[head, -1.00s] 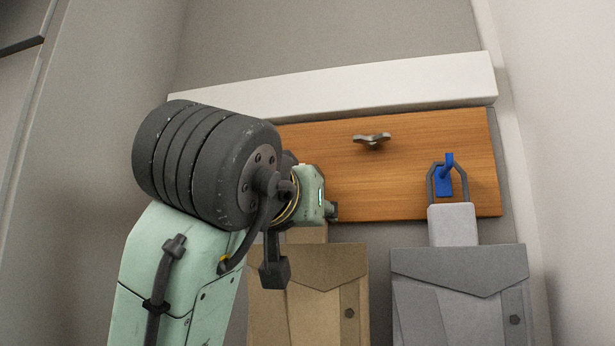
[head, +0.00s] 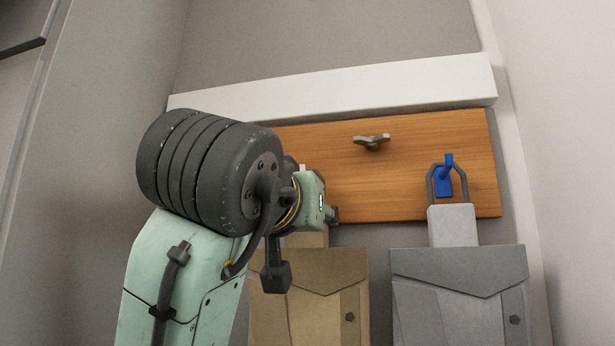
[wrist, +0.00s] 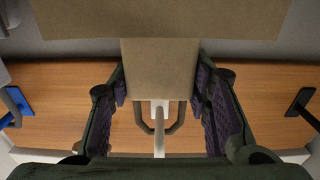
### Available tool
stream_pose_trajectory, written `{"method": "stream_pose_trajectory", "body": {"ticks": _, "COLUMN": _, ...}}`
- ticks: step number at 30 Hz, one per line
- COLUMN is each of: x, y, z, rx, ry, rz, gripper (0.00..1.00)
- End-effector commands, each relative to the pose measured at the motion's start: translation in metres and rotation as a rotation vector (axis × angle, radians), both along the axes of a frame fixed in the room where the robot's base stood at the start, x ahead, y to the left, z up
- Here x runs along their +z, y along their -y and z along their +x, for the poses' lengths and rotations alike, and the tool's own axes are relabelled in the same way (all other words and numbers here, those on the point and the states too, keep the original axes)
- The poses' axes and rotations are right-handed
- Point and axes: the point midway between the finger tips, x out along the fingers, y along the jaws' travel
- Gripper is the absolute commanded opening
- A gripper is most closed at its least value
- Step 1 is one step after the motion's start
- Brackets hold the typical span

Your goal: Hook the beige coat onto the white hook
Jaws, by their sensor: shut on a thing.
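The beige coat (head: 310,300) hangs upright below the wooden board in the head view, its upper part partly behind my arm. In the wrist view, its beige tab (wrist: 158,65) is between the purple-padded fingers of my gripper (wrist: 158,88), which is shut on it. A dark loop (wrist: 178,122) extends from the tab. The white hook (wrist: 159,140) shows inside the loop's outline, its peg crossing in front of the loop's far bar. Whether the loop rests on the hook is unclear.
The wooden board (head: 430,135) carries a grey metal hook (head: 371,141) and a blue hook (head: 444,178) holding a grey coat (head: 460,290). A dark hook (wrist: 300,103) is at right in the wrist view. A white ledge (head: 340,88) runs above the board.

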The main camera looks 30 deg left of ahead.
Motion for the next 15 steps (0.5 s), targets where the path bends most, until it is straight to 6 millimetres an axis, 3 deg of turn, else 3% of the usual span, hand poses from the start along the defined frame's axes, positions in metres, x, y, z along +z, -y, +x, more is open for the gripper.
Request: {"method": "stream_pose_trajectory", "body": {"ticks": 15, "x": -0.0024, "y": 0.0004, "z": -0.0004, "rx": 0.000, "ry": 0.003, "rz": 0.001, "gripper": 0.00}}
